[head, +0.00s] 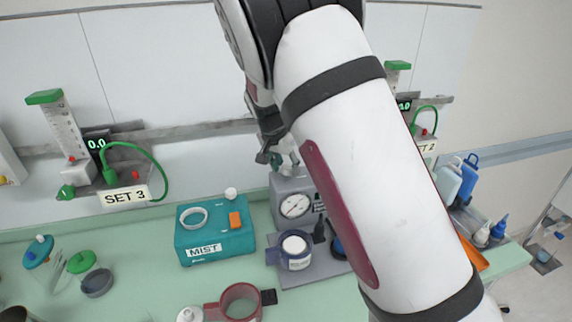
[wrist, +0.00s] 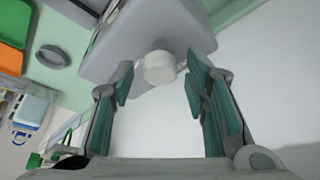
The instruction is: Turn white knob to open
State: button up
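A white knob (wrist: 160,68) sticks out of a grey box (wrist: 135,40) in the wrist view. My gripper (wrist: 159,85) is open, with one green-padded finger on each side of the knob. A gap shows between each pad and the knob, so I see no contact. In the head view, my gripper (head: 281,162) is just above the grey unit with a round gauge (head: 294,207). My arm hides part of that unit, and the knob is hard to make out there.
A teal MIST box (head: 212,247) with an orange block and a small white knob (head: 231,193) stands left of the grey unit. A blue-collared jar (head: 294,250) and a red cup (head: 240,300) stand in front. A flowmeter (head: 68,135) labelled SET 3 hangs on the wall rail.

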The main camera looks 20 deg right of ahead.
jog(key=v, duration=1.2)
jog(key=shift+s+r, duration=0.1)
jog(key=s+d+r+n+t+y, duration=0.15)
jog(key=s+r, duration=0.25)
jog(key=s, duration=0.5)
jog(key=s+d+r+n+g+y, duration=0.1)
jog(key=s+d+r+n+y, duration=0.2)
jog(key=s, duration=0.7)
jog(key=s+n+t+h, duration=0.1)
jog(key=s+n, duration=0.3)
jog(key=s, duration=1.1)
jog(key=shift+s+a+n+t, duration=0.15)
jog(key=shift+a+n+t, duration=0.25)
jog(key=shift+t, duration=0.15)
